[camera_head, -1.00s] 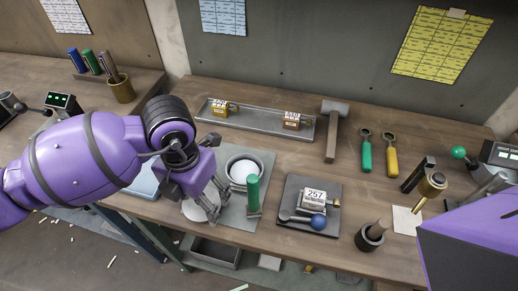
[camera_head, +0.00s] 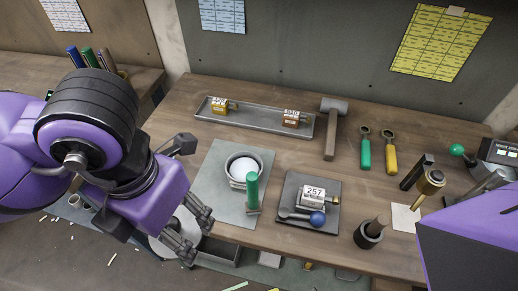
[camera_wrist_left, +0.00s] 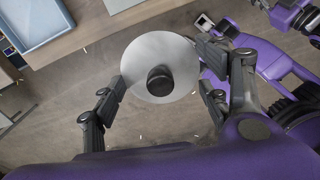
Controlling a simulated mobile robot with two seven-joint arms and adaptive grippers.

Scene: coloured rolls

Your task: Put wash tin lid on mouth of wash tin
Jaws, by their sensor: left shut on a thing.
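The wash tin (camera_head: 234,167) is a round metal tin with an open mouth and a pale inside, standing on a grey-green mat beside a green upright handle. The wash tin lid is a pale grey disc with a black knob in the left wrist view (camera_wrist_left: 136,64); in the head view it is partly hidden behind the fingers. My left gripper (camera_head: 197,237) is shut on the lid, with its fingers (camera_wrist_left: 162,88) on opposite sides of the rim. It holds the lid off the bench's front edge, left of and nearer than the tin.
The mat (camera_head: 222,215) has bare room in front of the tin. To its right is a dark plate (camera_head: 290,190) bearing a tagged padlock-like block and a blue ball. A long tray (camera_head: 260,118) lies behind, with a hammer (camera_head: 331,130) beside it. Floor lies below the lid.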

